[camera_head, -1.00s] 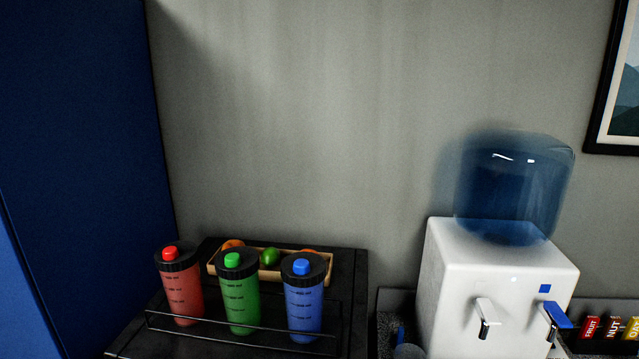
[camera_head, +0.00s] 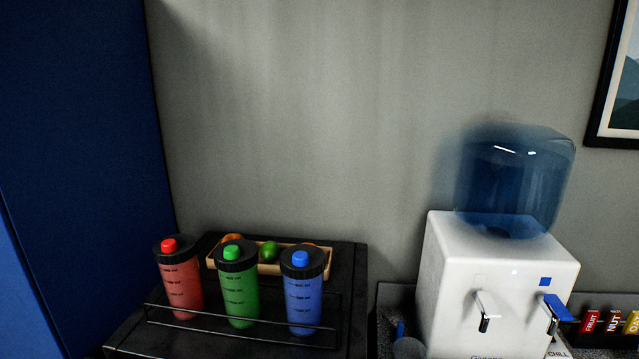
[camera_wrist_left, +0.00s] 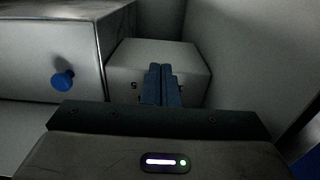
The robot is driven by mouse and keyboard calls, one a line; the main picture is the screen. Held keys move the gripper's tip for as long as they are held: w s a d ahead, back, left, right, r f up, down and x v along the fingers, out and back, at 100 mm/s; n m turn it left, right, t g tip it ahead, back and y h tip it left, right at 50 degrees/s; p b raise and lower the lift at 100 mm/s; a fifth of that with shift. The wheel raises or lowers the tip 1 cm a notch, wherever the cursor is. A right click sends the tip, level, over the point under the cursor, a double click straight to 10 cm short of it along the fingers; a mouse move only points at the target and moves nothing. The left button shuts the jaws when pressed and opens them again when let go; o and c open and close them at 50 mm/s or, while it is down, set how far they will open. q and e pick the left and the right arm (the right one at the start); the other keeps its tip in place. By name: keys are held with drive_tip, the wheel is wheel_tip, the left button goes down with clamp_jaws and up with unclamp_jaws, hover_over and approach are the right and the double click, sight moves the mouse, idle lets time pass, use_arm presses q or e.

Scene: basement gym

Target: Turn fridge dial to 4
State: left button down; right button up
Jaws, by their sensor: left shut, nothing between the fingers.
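In the left wrist view my left gripper (camera_wrist_left: 161,86) is shut and empty, its two blue fingers side by side. They point at a pale box-shaped housing (camera_wrist_left: 180,58) in the corner of a grey interior. A small dark mark (camera_wrist_left: 134,86), perhaps a digit, shows on its front just left of the fingers. I see no dial clearly; the fingers cover the middle of that front. I cannot tell whether the fingertips touch it. The head view shows no dial and neither gripper.
The head view shows three bottles (camera_head: 240,294) on a black top (camera_head: 347,262) and a white water dispenser (camera_head: 447,262).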

use_arm(q)
drive_tip(key=s+p, duration=0.3)
drive_tip(key=s, duration=0.3)
drive_tip(key=shift+a, duration=0.45)
drive_tip(key=shift+f, duration=0.15)
